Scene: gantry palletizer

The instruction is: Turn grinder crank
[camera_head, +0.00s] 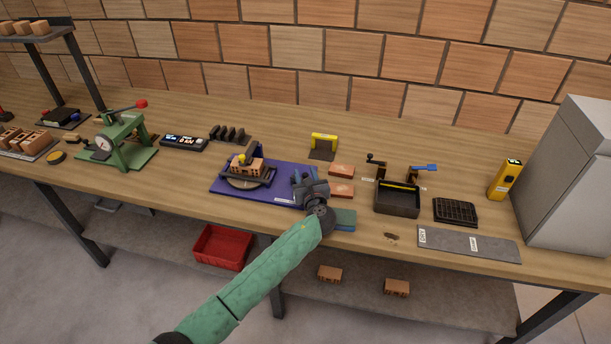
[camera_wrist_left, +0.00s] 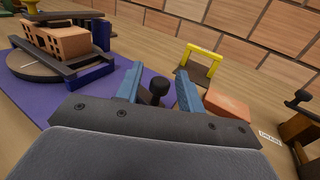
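My left gripper (camera_head: 307,182) is over the right end of the purple mat. In the left wrist view its blue fingers (camera_wrist_left: 157,86) are open, with a dark round knob (camera_wrist_left: 159,84) showing between them; gaps are visible on both sides of it. What the knob belongs to is hidden. To the right, a dark tray (camera_head: 397,204) stands in front of wooden posts (camera_head: 380,172), one with a black-knobbed arm (camera_head: 376,159) and one with a blue handle (camera_head: 425,168). I cannot tell for sure which part is the grinder crank. My right gripper is not in view.
Bricks (camera_head: 249,168) sit on a turntable on the purple mat (camera_head: 226,189). A black grid tray (camera_head: 455,211), a grey strip (camera_head: 468,244) and a grey cabinet (camera_head: 565,165) are farther right.

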